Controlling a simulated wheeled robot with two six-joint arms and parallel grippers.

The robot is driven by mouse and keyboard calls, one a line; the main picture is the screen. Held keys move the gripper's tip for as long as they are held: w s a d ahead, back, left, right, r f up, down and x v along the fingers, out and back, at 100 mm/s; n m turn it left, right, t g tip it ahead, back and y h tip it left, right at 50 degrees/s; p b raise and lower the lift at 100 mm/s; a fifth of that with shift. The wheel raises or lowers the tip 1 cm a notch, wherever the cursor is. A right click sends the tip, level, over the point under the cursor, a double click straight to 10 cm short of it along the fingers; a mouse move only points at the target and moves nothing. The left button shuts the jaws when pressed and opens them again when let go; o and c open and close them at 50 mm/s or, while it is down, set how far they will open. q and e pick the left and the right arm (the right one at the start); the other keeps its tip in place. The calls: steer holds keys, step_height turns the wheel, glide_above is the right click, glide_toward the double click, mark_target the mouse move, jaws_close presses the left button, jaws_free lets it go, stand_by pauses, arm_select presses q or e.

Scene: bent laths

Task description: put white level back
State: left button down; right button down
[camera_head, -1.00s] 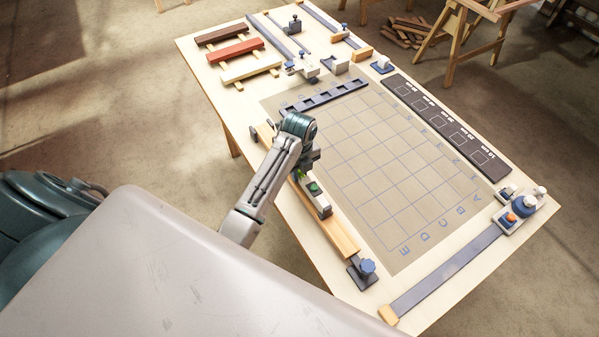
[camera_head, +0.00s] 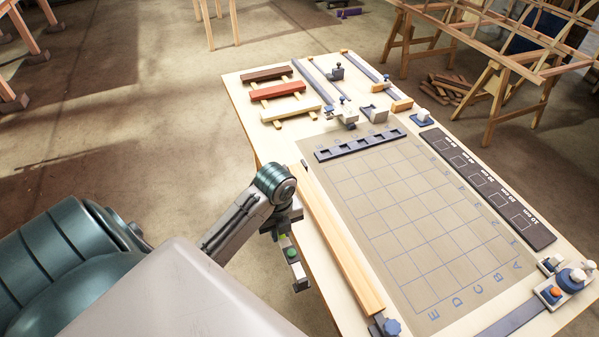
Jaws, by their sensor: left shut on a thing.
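The white level (camera_head: 297,268), a short pale bar with a green vial, is held in my left gripper (camera_head: 283,232). The gripper is shut on its upper end, and that end is partly hidden by the fingers. In this view the level hangs beside the left long edge of the table, left of the long wooden lath (camera_head: 338,240). I cannot tell its exact height against the tabletop. My right gripper is not in view.
The table (camera_head: 265,140) carries a gridded mat (camera_head: 400,205), a dark slotted strip (camera_head: 360,144), a dark marked board (camera_head: 490,190) and a rack of coloured bars (camera_head: 278,91). Clamps stand at the far end and front right. Open floor lies left of the table.

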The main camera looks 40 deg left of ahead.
arm_select(q)
steer(key=shift+s+a, duration=0.1)
steer(key=shift+s, duration=0.1)
steer(key=shift+n, duration=0.3)
steer(key=w+d, duration=0.2)
steer(key=w, duration=0.2)
steer(key=w+d, duration=0.2)
steer(key=w, duration=0.2)
steer(key=w+d+f, duration=0.1)
steer(key=w+d, duration=0.1)
steer(key=w, duration=0.2)
steer(key=shift+w, duration=0.1)
steer(key=r, duration=0.1)
glide_above(353, 233)
step_height(353, 233, down, 8)
steer(key=p, duration=0.3)
steer(key=shift+f, duration=0.75)
steer(key=c, duration=1.3)
jaws_free()
steer(key=shift+f, duration=0.1)
